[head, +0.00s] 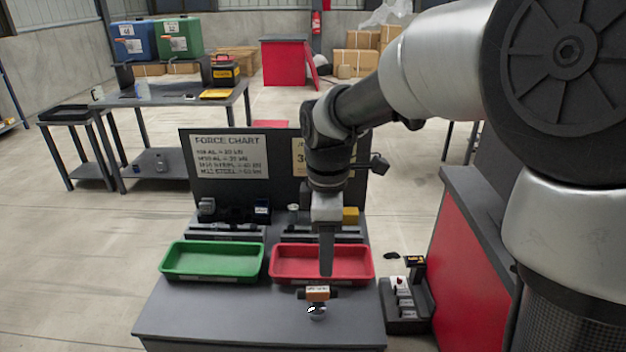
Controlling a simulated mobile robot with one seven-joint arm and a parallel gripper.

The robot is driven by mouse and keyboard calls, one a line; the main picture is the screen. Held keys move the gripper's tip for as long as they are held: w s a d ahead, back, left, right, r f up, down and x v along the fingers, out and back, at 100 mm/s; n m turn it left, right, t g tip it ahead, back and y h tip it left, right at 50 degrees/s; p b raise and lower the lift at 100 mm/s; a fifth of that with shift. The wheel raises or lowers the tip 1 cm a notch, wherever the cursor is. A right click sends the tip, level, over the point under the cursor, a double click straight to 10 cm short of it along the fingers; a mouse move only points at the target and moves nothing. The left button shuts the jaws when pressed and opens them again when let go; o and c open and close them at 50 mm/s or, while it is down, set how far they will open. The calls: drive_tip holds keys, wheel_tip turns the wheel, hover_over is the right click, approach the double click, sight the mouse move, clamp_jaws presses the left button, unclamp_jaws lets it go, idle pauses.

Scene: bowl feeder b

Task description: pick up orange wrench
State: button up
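A small orange block-like item (317,293) with dark ends is at the front of the grey workbench. A small dark and silver piece (317,311) shows just below it. I cannot tell from its shape whether the orange item is the orange wrench. No other clear wrench shape shows. My gripper (327,268) points down over the red tray, its tip just above and behind the orange item in the picture. Its fingers overlap as one dark shape, so their opening is hidden. The gap between tip and item cannot be judged.
A green tray (211,276) and a red tray (286,277) stand side by side on the workbench (230,320). A dark force chart panel (230,160) rises behind. A black rack (403,324) and a red cabinet (465,262) are to the right. The front left bench surface is clear.

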sight(320, 290)
drive_tip(key=shift+n, duration=0.5)
drive_tip(key=f+b, duration=0.1)
drive_tip(key=f, duration=0.3)
drive_tip(key=f+b, duration=0.1)
drive_tip(key=f, duration=0.3)
drive_tip(key=a+f+b, duration=0.1)
drive_tip(key=f, duration=0.4)
drive_tip(key=shift+w, duration=0.4)
drive_tip(key=shift+w+a+f+b, duration=0.15)
drive_tip(key=shift+f+b, duration=0.3)
drive_tip(key=shift+f, duration=0.9)
drive_tip(key=shift+a+f+b, duration=0.1)
drive_tip(key=shift+f+b, duration=0.35)
drive_tip(key=shift+f, duration=0.9)
drive_tip(key=shift+r, duration=0.1)
clamp_jaws()
